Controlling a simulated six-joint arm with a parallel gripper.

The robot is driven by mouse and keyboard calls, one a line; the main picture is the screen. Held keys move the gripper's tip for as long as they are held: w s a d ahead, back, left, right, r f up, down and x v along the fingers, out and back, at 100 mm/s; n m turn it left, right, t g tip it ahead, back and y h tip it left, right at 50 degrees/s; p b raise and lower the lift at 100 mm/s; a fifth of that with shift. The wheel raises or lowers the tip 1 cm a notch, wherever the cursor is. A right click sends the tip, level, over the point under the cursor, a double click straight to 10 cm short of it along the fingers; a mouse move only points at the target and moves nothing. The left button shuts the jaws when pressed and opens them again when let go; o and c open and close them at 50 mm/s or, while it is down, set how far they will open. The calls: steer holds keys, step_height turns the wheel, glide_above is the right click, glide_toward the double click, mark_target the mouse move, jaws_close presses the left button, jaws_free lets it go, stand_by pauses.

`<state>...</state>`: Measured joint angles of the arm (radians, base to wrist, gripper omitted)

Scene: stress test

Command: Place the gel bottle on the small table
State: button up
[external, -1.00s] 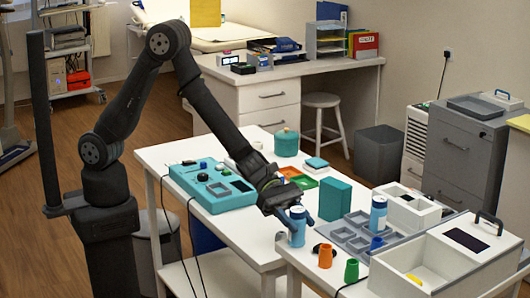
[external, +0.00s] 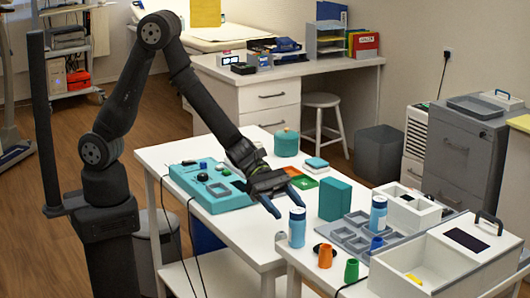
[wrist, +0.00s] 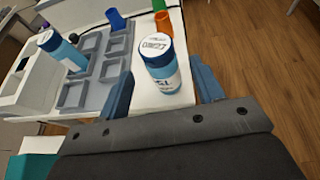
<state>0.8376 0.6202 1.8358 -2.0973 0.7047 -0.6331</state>
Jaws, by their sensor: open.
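My gripper (external: 291,199) is open and empty, behind and above the bottle. In the wrist view its blue fingers (wrist: 165,92) are spread to either side of the bottle's lower part, apart from it. A similar blue and white bottle (external: 378,215) stands at the grey tray (external: 347,236).
An orange cup (external: 325,256), a green cup (external: 351,270) and a blue cup (external: 376,243) stand near the bottle. A teal box (external: 335,200) stands behind it. White boxes (external: 415,210) are at the right. The teal control panel (external: 212,186) is left of my gripper.

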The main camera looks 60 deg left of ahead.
mark_target(297, 210)
steer(key=v, duration=0.6)
steer(key=shift+a, duration=0.35)
steer(key=shift+r, duration=0.1)
steer(key=x, duration=1.2)
steer(key=shift+d+f, duration=0.15)
steer(key=shift+f, duration=0.2)
steer(key=shift+r, duration=1.65)
